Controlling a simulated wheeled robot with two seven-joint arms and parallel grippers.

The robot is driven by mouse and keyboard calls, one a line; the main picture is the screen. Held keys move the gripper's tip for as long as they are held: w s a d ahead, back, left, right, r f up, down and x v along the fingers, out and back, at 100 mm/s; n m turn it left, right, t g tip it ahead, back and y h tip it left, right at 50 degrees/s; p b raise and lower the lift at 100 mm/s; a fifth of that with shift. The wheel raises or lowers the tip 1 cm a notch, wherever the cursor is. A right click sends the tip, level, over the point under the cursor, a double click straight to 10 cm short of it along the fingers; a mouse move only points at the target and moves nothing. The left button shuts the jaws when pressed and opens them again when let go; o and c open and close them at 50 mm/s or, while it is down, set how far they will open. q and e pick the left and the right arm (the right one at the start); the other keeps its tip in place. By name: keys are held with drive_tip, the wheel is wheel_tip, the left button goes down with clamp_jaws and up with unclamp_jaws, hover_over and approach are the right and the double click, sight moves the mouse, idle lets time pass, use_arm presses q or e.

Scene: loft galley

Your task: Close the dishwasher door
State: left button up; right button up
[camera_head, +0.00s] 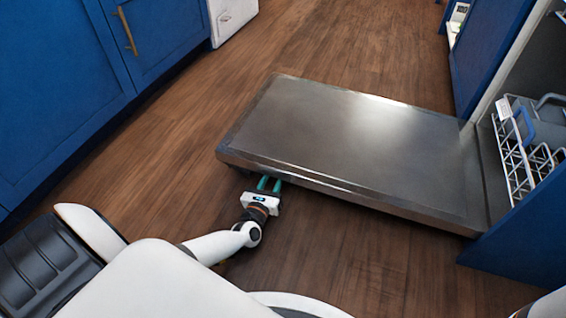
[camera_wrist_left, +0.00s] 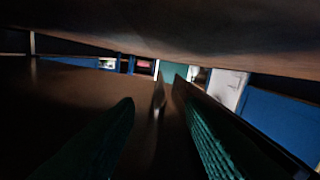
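The dishwasher door (camera_head: 350,135) is lowered open, its steel inner face up, reaching left from the dishwasher on the right. My left gripper (camera_head: 269,183) is low at the door's near edge, close to its outer left end. Its teal fingertips reach to or just under that edge; I cannot tell whether they touch it. In the left wrist view the fingers (camera_wrist_left: 160,135) are apart with nothing held between them. The dark underside of the door (camera_wrist_left: 200,35) spans the top of that view. My right gripper is not in view.
The dishwasher rack (camera_head: 520,160) sits inside the opening at the right. Blue cabinets (camera_head: 60,90) stand at the left, with a white appliance (camera_head: 232,18) beyond them. Wooden floor (camera_head: 180,150) is clear between the cabinets and the door.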

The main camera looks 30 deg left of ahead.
use_arm(q)
drive_tip(key=b+x, duration=0.3)
drive_tip(key=x, duration=0.4)
drive_tip(key=shift+w+a+f, duration=0.1)
drive_tip(key=shift+w, duration=0.2)
drive_tip(key=shift+w+a, duration=0.1)
drive_tip(key=shift+w, duration=0.4)
clamp_jaws()
